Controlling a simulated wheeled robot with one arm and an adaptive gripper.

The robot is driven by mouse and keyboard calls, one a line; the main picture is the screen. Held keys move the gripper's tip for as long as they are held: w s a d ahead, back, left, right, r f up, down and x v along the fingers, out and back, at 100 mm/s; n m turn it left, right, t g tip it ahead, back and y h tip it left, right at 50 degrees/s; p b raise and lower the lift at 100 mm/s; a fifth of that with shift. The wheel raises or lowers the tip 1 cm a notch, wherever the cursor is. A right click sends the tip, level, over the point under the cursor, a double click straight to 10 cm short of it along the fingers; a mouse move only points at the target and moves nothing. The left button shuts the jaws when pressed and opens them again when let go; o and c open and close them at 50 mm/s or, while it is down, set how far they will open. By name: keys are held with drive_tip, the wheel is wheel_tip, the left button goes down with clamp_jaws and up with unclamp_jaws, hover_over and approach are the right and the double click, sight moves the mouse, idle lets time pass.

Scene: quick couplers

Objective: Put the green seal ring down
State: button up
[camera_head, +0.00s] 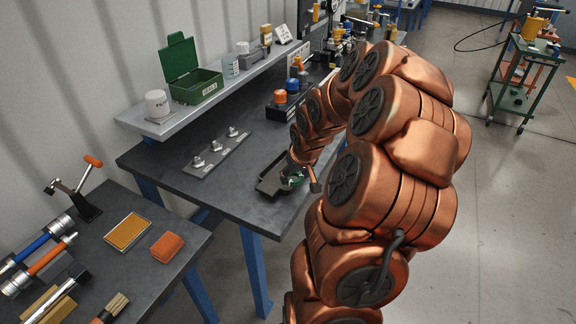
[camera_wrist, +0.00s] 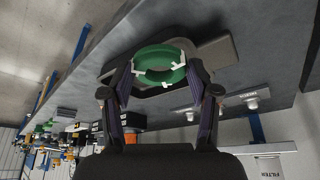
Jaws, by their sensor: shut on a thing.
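The green seal ring (camera_wrist: 160,55) has white marks and sits between the two fingers of my gripper (camera_wrist: 159,80) in the wrist view. My gripper is shut on it. Behind the ring in that view is a dark shallow tray (camera_wrist: 216,54) on the grey workbench. In the head view the tray (camera_head: 268,186) lies near the bench's front edge. There my gripper (camera_head: 301,181) is at the tray's right end, and a bit of green shows there, mostly hidden by my arm. I cannot tell whether the ring touches the tray.
A plate with several metal fittings (camera_head: 217,152) lies left of the tray. A block with orange and blue caps (camera_head: 286,103) stands behind. A shelf (camera_head: 205,105) holds a green box (camera_head: 192,82) and a white filter (camera_head: 157,104). Bare bench (camera_head: 240,193) shows left of the tray.

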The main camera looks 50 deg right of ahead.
drive_tip(key=w+d, duration=0.1)
drive_tip(key=w, duration=0.1)
drive_tip(key=w+d+p, duration=0.1)
drive_tip(key=w, duration=0.1)
drive_tip(key=w+d+p, duration=0.1)
drive_tip(key=w, duration=0.1)
drive_tip(key=shift+d+f, duration=0.2)
drive_tip(key=shift+w+d+f+p, duration=0.2)
drive_tip(key=shift+w+d+p, duration=0.1)
drive_tip(key=shift+w+p, duration=0.15)
drive_tip(key=shift+f+p, duration=0.9)
drive_tip(key=shift+f, duration=0.85)
drive_tip(key=shift+f+b, duration=0.25)
drive_tip(key=shift+b, duration=0.05)
drive_tip(key=o, duration=1.3)
drive_tip(key=shift+r, duration=0.1)
